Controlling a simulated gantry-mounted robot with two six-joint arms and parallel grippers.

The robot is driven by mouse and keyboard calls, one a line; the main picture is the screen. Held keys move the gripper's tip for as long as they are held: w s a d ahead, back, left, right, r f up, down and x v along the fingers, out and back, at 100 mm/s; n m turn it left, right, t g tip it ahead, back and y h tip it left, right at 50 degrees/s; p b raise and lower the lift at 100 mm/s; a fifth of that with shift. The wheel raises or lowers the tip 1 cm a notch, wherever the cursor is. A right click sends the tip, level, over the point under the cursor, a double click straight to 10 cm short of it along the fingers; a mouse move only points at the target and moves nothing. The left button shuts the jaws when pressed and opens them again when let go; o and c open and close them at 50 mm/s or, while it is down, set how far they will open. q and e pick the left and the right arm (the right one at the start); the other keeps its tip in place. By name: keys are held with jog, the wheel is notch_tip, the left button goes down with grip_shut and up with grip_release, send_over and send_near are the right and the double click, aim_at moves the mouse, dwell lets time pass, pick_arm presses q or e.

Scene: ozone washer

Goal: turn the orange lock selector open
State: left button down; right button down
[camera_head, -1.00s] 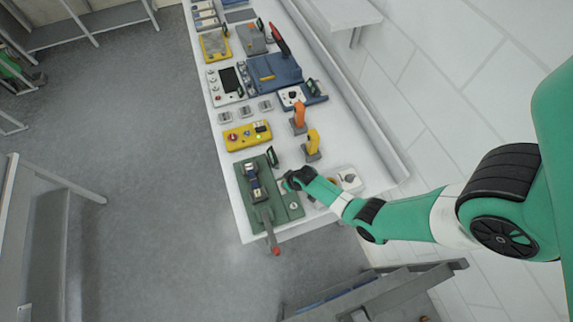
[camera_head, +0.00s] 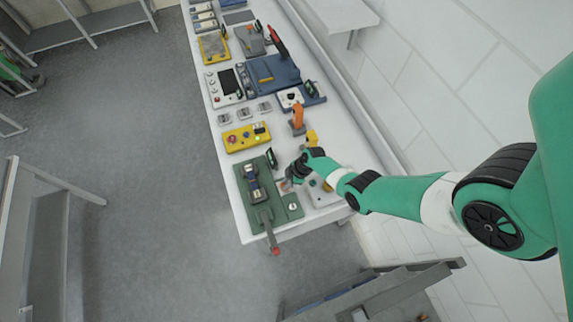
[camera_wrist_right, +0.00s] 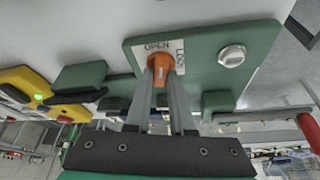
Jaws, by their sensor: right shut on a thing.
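The orange lock selector (camera_wrist_right: 161,69) stands on a white label marked OPEN and LOCK, on a green panel (camera_wrist_right: 205,68) in the right wrist view. My right gripper (camera_wrist_right: 160,75) has its two fingers on either side of the selector and is shut on it. In the head view the green panel (camera_head: 286,212) is at the near end of the bench, and my right gripper (camera_head: 288,182) reaches its right part. There the selector is hidden by the gripper. The left gripper is not in view.
A lever with a red knob (camera_head: 276,251) sticks out past the bench's near edge. A yellow button box (camera_head: 246,137), an orange joystick (camera_head: 297,118) and a yellow one (camera_head: 312,138) stand farther along the white bench.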

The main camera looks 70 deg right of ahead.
jog(key=shift+d+n+g+y, duration=0.1)
jog(key=shift+n+g+y, duration=0.35)
jog(key=shift+n, duration=1.15)
jog(key=c, duration=0.8)
grip_release()
jog(key=shift+r, duration=0.1)
